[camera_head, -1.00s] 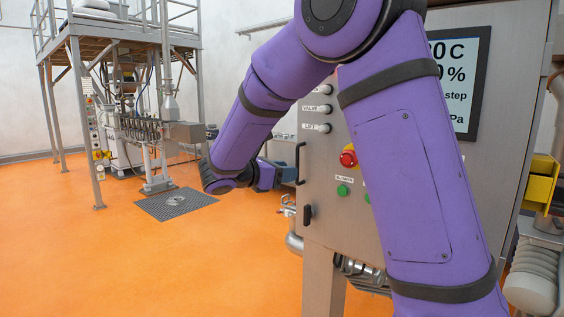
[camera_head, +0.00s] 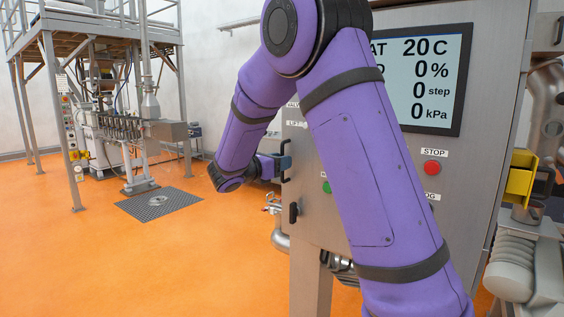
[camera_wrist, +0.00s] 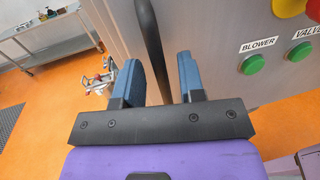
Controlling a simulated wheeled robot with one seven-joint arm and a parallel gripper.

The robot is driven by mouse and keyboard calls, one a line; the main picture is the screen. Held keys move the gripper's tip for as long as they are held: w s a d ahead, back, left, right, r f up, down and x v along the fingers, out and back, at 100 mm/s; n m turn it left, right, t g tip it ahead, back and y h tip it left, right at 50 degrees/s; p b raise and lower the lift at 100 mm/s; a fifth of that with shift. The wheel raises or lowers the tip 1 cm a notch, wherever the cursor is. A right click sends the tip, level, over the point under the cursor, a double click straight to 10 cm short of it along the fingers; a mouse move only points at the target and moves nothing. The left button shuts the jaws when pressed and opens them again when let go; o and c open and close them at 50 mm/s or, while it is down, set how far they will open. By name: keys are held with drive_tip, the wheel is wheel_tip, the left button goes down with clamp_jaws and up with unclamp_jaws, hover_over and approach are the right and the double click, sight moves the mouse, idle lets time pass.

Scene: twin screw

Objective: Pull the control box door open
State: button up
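The control box (camera_head: 408,195) is a grey metal cabinet, and its door is shut. A black vertical bar handle (camera_head: 285,148) sits at the door's left edge, partly hidden by my gripper (camera_head: 277,163). In the wrist view my gripper (camera_wrist: 158,66) is open, with its two blue fingers apart. The handle (camera_wrist: 149,32) runs down between the fingers, with gaps visible on both sides. A black latch (camera_head: 294,212) shows below the handle. My purple arm hides part of the door face.
Green buttons (camera_wrist: 254,64) sit right of the handle. The display (camera_head: 425,80) and red stop button (camera_head: 432,168) are on the box. Pipework (camera_head: 275,215) lies left of the box. Orange floor (camera_head: 120,255) is clear at left. Yellow machinery (camera_head: 521,178) stands at right.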

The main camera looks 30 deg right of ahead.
drive_tip(key=shift+d, duration=0.45)
clamp_jaws()
drive_tip(key=shift+a, duration=0.1)
